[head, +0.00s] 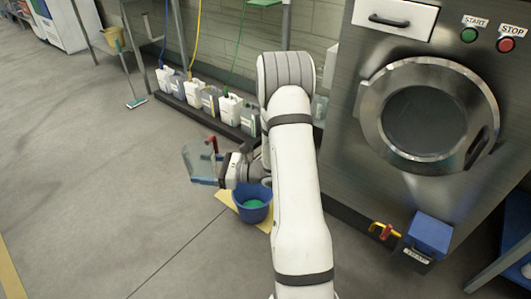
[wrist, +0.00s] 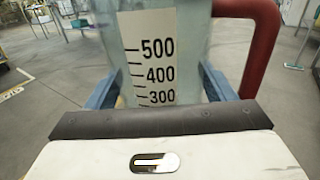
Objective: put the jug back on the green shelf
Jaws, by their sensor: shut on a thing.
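The jug (head: 199,160) is clear, with a red handle and a printed scale. My gripper (head: 208,181) is shut on it and holds it in the air, left of the blue bucket in the head view. In the wrist view the jug (wrist: 152,55) fills the middle, between the two blue fingers, with its red handle to the right. The jug's base is hidden in the wrist view. A green shelf (head: 263,3) shows at the top edge of the head view, well beyond my gripper; most of it is out of frame.
A blue bucket (head: 257,213) with something green inside stands on a yellow mat (head: 228,199). Several white and grey canisters (head: 229,108) line the wall. A steel washing machine (head: 350,150) stands at right, with a blue box (head: 430,232) low on its front. The left floor is open.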

